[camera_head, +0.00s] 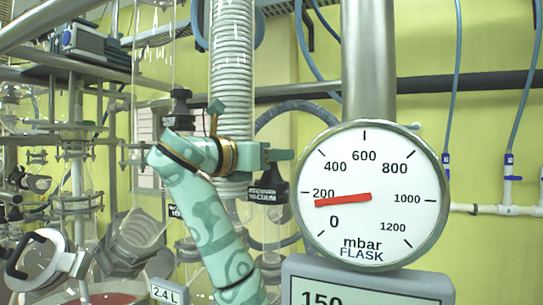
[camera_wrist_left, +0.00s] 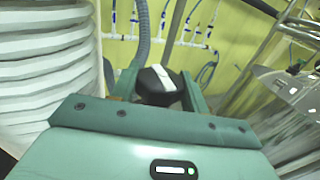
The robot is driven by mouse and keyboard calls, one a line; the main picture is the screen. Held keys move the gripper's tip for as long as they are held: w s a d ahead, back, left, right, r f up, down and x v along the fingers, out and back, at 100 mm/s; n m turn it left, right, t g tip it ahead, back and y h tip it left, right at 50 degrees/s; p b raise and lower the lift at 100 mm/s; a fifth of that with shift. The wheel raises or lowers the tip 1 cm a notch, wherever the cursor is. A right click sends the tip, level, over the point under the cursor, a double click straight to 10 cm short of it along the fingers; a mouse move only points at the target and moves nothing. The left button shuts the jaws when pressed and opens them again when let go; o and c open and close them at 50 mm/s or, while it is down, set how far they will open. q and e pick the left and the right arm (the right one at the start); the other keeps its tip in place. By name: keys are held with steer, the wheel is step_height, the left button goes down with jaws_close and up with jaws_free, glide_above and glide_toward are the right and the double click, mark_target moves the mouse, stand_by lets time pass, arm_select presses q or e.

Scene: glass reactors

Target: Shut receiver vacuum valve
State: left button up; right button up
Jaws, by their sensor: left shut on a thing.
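The receiver vacuum valve's black knob (camera_head: 268,188) has a white-lettered tag, which I read only in part as "receiver vacuum". It is beside the wide ribbed hose, left of the gauge. My left gripper (camera_head: 280,156) is at the knob, its teal arm rising from the bottom of the head view. In the left wrist view the black knob top (camera_wrist_left: 158,84) with a pale stripe lies between the two teal fingers, and the gripper is shut on it. The valve body under the knob is hidden. My right gripper is in neither view.
A round flask pressure gauge (camera_head: 365,221) stands close on the right, its red needle just below 200. A grey display (camera_head: 365,285) reading 150 is under it. A ribbed hose (camera_head: 232,80) runs behind my gripper. Glass reactor parts (camera_head: 135,240) crowd the left.

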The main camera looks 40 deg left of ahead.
arm_select(q)
steer(key=o, duration=0.8)
steer(key=shift+c, duration=0.2)
